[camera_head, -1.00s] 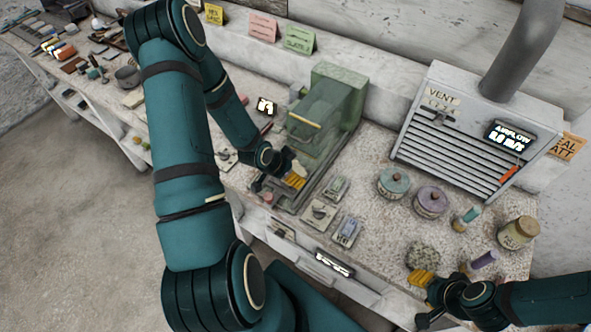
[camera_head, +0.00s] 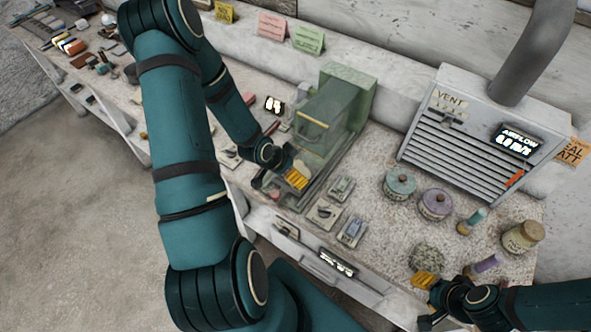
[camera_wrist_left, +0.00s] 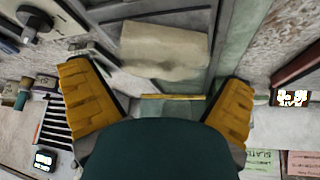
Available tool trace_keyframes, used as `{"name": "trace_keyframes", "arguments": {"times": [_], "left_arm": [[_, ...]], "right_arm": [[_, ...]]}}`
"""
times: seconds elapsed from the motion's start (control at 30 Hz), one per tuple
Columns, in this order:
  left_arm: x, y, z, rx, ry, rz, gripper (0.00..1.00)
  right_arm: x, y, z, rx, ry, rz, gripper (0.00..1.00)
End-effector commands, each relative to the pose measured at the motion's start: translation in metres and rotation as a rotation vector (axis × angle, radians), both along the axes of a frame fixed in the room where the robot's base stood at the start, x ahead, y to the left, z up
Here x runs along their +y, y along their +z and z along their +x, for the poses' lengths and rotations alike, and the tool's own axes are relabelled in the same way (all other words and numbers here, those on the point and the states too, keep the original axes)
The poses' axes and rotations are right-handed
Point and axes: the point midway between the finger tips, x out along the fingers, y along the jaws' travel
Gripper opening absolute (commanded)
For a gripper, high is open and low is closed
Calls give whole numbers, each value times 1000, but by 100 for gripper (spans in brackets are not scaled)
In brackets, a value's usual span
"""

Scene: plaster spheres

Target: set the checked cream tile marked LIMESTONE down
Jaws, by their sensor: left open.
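A cream block (camera_wrist_left: 165,50), which appears to be the tile, lies just beyond my left fingertips in the left wrist view, over the grey bed of the green machine. Its checks and LIMESTONE marking are not legible. My left gripper (camera_wrist_left: 157,82) is open, with its yellow fingers apart on either side and clear of the block. In the head view my left gripper (camera_head: 294,178) is at the front of the green machine (camera_head: 345,105) and largely hides the tile. My right gripper (camera_head: 428,290) is beside a speckled round stone (camera_head: 427,258); its jaw opening is unclear.
Small grey devices (camera_head: 340,187) lie right of the machine's bed. A teal-lidded jar (camera_head: 399,185) and a purple-lidded jar (camera_head: 434,204) stand farther right, before the vent box (camera_head: 465,130). A small lit display (camera_head: 273,104) stands left of the machine.

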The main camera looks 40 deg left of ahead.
Motion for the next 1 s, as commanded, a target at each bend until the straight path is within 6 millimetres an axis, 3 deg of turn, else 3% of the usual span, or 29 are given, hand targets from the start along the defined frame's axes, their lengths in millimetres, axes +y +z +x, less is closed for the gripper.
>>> {"name": "trace_keyframes", "arguments": {"times": [0.2, 0.43, 0.83, 0.93, 1.0], "left_arm": [[9, 44, -24, -2, 4, 3, 100], [13, 74, -43, -1, 3, 0, 100], [10, 83, -47, 1, 0, -7, 100], [-8, 78, -39, 10, 14, -51, 100], [-33, 73, -30, 28, 32, -107, 100]], "right_arm": [[0, 10, 0, 0, 1, 1, 47], [0, 22, 1, 0, 4, 2, 47], [0, 24, 1, 1, 5, 2, 47], [0, 24, 1, 1, 5, 2, 47], [0, 24, 1, 1, 5, 2, 47]]}}
